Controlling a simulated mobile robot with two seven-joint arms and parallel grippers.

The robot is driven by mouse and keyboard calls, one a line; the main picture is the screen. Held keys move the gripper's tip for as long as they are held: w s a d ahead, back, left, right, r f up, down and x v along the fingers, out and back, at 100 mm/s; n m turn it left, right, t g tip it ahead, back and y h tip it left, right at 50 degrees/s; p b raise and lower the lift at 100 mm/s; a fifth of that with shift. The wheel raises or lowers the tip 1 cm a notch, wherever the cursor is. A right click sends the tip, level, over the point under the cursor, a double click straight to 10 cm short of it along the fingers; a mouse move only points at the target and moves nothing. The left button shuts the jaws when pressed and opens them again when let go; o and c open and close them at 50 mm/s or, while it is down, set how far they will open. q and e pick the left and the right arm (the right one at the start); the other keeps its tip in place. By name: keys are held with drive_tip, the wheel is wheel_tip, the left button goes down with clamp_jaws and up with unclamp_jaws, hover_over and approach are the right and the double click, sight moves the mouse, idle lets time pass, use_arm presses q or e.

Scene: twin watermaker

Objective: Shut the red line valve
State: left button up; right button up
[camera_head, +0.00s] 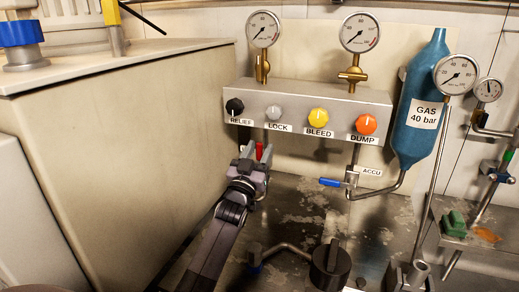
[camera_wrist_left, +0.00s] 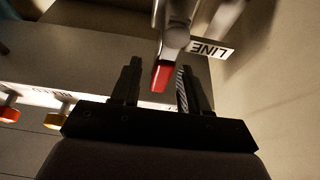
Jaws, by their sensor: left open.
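The red line valve handle (camera_wrist_left: 162,77) shows in the wrist view, hanging from a grey metal valve body with a "LINE" label (camera_wrist_left: 211,48) beside it. In the head view only a small bit of the red handle (camera_head: 259,151) shows at my left gripper (camera_head: 257,157). My left gripper is open, with its two fingers on either side of the red handle in the wrist view. I cannot tell whether a finger touches it. The gripper hides most of the valve in the head view. My right gripper is not in view.
A grey manifold (camera_head: 300,97) with several coloured knobs and two gauges is just above. A valve with a blue lever (camera_head: 330,182), labelled "ACCU", and a blue gas bottle (camera_head: 414,120) stand to the right. A beige cabinet (camera_head: 130,150) stands close on the left.

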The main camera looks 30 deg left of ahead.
use_arm(q)
drive_tip(key=shift+w+a+r, duration=0.1)
drive_tip(key=shift+w+r, duration=0.05)
drive_tip(key=shift+w, duration=0.15)
clamp_jaws()
